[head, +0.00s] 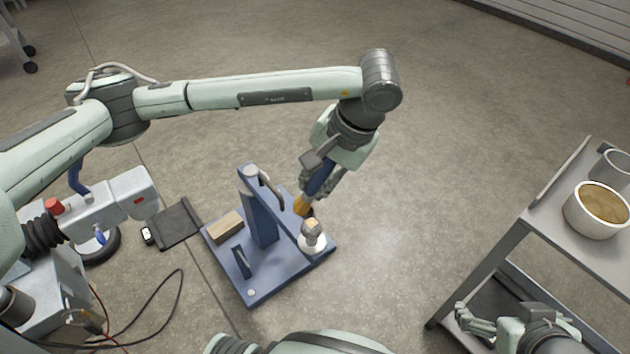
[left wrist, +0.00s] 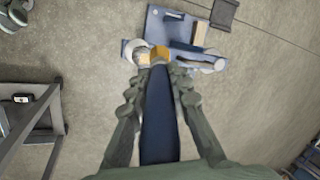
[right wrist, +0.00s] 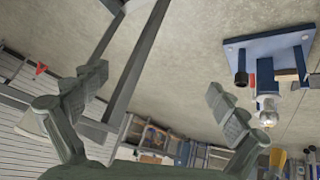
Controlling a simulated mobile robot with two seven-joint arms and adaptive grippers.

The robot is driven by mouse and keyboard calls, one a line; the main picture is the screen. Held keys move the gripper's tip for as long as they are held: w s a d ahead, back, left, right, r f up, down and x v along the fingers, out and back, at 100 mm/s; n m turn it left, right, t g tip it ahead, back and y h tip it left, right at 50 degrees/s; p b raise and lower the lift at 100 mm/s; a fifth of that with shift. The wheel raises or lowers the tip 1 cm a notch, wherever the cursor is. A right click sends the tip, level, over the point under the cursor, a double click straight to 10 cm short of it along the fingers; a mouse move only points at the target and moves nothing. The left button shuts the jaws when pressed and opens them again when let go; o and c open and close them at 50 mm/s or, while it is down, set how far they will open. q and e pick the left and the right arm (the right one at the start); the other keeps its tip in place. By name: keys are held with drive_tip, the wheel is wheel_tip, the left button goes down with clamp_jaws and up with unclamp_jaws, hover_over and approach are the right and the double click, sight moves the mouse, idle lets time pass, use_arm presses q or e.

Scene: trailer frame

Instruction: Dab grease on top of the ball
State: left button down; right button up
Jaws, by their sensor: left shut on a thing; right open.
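The ball (head: 311,227) is small and metallic, mounted over a white round piece on a blue stand (head: 285,285) on the floor. It also shows in the right wrist view (right wrist: 267,103). My left gripper (head: 328,182) is shut on the blue handle of a brush (head: 318,179), which tilts down with its orange collar near the ball. In the left wrist view the brush (left wrist: 160,115) points at the stand; its tip is hidden, and I cannot tell whether it touches the ball. My right gripper (right wrist: 155,100) is open and empty. A white pot (head: 590,226) holds tan grease.
The pot stands on a grey metal cart (head: 545,215) at the right, beside a grey cup (head: 612,168). A wooden block (head: 226,226) lies on the stand. A black mat (head: 174,224) and cables lie to the left. The floor behind the stand is clear.

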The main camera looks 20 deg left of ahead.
use_arm(q)
drive_tip(key=shift+r+p, duration=0.4)
drive_tip(key=shift+r, duration=0.7)
use_arm(e)
drive_tip(key=s+d+f+m+g+h, duration=0.1)
drive_tip(key=s+d+f+g, duration=0.1)
drive_tip(key=s, duration=0.4)
drive_tip(key=shift+d+g+h, duration=0.3)
drive_tip(key=shift+d+g, duration=0.4)
drive_tip(key=shift+d, duration=0.25)
use_arm(q)
drive_tip(key=shift+a, duration=0.1)
